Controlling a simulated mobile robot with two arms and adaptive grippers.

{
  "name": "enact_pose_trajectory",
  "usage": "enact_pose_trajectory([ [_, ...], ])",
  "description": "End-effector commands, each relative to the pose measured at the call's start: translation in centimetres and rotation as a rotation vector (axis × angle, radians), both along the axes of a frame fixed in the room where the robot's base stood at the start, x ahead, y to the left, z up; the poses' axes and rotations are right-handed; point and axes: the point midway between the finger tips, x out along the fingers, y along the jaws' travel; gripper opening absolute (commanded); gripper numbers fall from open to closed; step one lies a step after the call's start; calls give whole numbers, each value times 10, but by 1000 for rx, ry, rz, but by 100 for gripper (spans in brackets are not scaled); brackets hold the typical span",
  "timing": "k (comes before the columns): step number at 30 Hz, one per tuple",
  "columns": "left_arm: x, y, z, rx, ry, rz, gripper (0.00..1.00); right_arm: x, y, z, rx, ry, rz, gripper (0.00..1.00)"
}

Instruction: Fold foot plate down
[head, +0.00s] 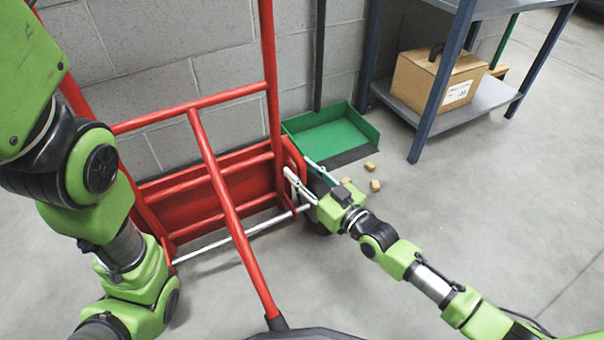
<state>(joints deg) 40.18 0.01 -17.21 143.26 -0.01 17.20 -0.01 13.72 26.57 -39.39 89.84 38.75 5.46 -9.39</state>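The red hand truck (238,95) stands against the grey block wall. Its red foot plate (190,212) appears folded up, its broad face upright behind red crossbars, above a silver rod (225,244). My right gripper (299,167) is at the right end of the plate, by the red side bracket. Its two light fingers are spread apart, with the bracket's edge showing between the tips; I cannot tell whether they touch it. My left arm comes in at the left and bends toward the bottom edge; its gripper is not visible.
A green dustpan-like tray (330,138) lies by the wall, with small tan blocks (371,166) on the floor near it. A blue-framed shelf (437,105) holds a cardboard box (432,82) at the upper right.

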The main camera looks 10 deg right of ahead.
Motion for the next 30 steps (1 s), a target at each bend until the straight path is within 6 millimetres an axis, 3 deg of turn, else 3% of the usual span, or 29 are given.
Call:
enact_pose_trajectory([
  [5, 0, 0, 0, 0, -1, 0, 40, 0, 0, 0, 0, 0, 0, 33],
  [9, 0, 0, 0, 0, -1, 0, 40, 0, 0, 0, 1, -1, 0, 0],
  [15, 0, 0, 3, 0, 0, 0, 40, 1, 0, 2, -1, 3, 0, 0],
  [24, 0, 0, 36, 0, 1, 0, 40, 20, 8, 13, -34, 82, 0, 0],
  [30, 0, 0, 43, 0, 1, 0, 40, 27, 11, 11, -48, 113, 0, 0],
])
